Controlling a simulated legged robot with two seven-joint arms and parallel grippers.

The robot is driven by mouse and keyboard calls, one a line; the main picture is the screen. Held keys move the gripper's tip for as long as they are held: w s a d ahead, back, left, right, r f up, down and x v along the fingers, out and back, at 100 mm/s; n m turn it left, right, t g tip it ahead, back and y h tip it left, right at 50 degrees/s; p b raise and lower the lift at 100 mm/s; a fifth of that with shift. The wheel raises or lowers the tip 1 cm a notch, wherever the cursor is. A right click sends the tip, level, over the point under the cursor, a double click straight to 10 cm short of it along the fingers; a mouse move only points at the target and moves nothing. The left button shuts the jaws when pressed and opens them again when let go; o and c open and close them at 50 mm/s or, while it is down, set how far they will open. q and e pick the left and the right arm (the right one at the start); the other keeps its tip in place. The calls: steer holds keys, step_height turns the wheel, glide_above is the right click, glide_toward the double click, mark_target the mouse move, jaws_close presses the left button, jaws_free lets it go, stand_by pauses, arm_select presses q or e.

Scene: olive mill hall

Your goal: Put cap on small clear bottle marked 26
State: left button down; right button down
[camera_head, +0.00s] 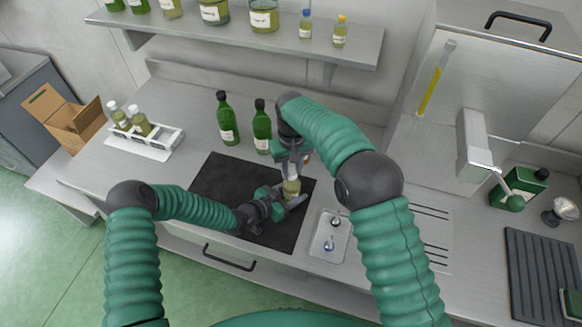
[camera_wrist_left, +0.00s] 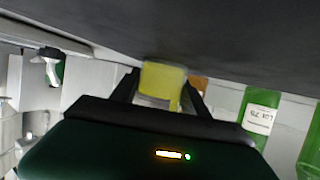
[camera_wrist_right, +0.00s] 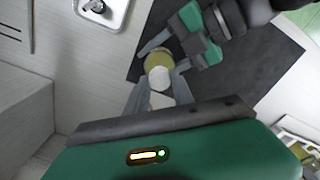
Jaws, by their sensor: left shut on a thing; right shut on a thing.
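The small clear bottle (camera_head: 291,188) holds yellow-green liquid and stands upright above the dark mat. My left gripper (camera_head: 287,197) is shut around its body; the left wrist view shows the bottle (camera_wrist_left: 162,82) between the fingers (camera_wrist_left: 163,92). My right gripper (camera_head: 294,165) points down over the bottle top. In the right wrist view its fingers (camera_wrist_right: 160,82) are shut on a small pale round piece, seemingly the cap (camera_wrist_right: 158,78), in line with the bottle (camera_wrist_right: 157,56). Whether cap and neck touch is hidden. The marking 26 is not readable.
A dark mat (camera_head: 215,185) lies below. Green bottles (camera_head: 227,118) and (camera_head: 262,127) stand behind it. A shelf (camera_head: 340,48) hangs above the back.

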steer(key=shift+f, duration=0.1)
steer(key=m, duration=1.3)
steer(key=shift+s, duration=0.1)
steer(key=m, duration=0.6)
steer(key=shift+a+m, duration=0.1)
steer(key=shift+m, duration=0.3)
steer(key=m, duration=0.7)
steer(key=shift+a, duration=0.1)
steer(key=c, duration=1.1)
jaws_free()
steer(key=shift+c, duration=0.2)
steer(key=shift+o, duration=0.2)
